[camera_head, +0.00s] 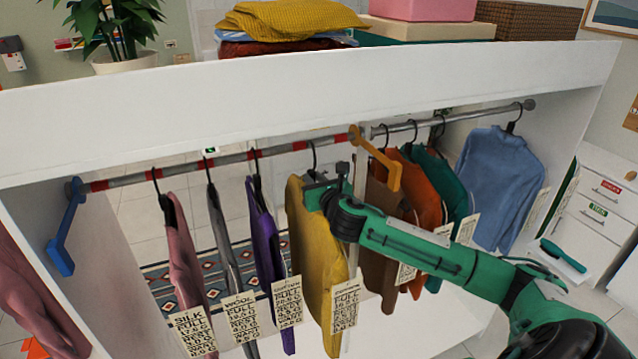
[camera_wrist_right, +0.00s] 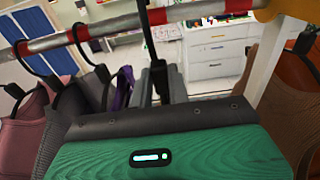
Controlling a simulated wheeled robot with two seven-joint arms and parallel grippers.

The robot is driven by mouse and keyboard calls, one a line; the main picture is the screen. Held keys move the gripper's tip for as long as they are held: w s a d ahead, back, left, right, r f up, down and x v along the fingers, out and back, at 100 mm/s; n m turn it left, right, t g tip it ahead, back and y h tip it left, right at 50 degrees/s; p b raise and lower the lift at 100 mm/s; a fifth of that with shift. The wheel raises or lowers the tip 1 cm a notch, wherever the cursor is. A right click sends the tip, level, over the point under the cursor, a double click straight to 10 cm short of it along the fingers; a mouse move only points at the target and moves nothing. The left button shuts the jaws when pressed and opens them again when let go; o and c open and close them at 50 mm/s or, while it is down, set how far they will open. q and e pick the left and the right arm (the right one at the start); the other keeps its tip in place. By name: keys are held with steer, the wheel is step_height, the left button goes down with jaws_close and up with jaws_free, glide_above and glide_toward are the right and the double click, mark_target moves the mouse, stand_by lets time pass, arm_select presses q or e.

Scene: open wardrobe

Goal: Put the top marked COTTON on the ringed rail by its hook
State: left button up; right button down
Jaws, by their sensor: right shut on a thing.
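The ringed rail (camera_head: 225,158) is grey with red bands and runs across the left half of the wardrobe. My right gripper (camera_head: 322,184) is shut on the hanger of a yellow top (camera_head: 312,245), just below this rail. The yellow top hangs down, and the hanger's hook (camera_head: 313,152) reaches the rail. The heading of its tag (camera_head: 345,305) is hard to read. A purple top (camera_head: 262,230) beside it has a tag (camera_head: 287,303) that seems to read COTTON. In the right wrist view, the held hanger's dark stem (camera_wrist_right: 155,75) rises from my gripper (camera_wrist_right: 158,95) to the rail (camera_wrist_right: 192,14). My left gripper is out of view.
Pink (camera_head: 180,255) and grey (camera_head: 222,250) tops hang left of the purple one. A plain rail (camera_head: 465,117) at right carries brown, orange, green and blue (camera_head: 497,185) tops. A blue bracket (camera_head: 66,225) and an orange bracket (camera_head: 380,160) stick out near the ringed rail's ends.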

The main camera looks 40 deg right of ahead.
steer(key=shift+x, duration=0.85)
steer(key=shift+r, duration=0.1)
steer(key=shift+w, duration=0.1)
steer(key=shift+p+x, duration=0.5)
steer(key=shift+x, duration=1.45)
steer(key=shift+r+x, duration=0.15)
steer(key=shift+x, duration=0.65)
steer(key=shift+r+x, duration=0.1)
steer(key=shift+x, duration=0.75)
steer(key=shift+f, duration=0.2)
steer(key=shift+f+b, duration=0.75)
steer(key=shift+f, duration=0.55)
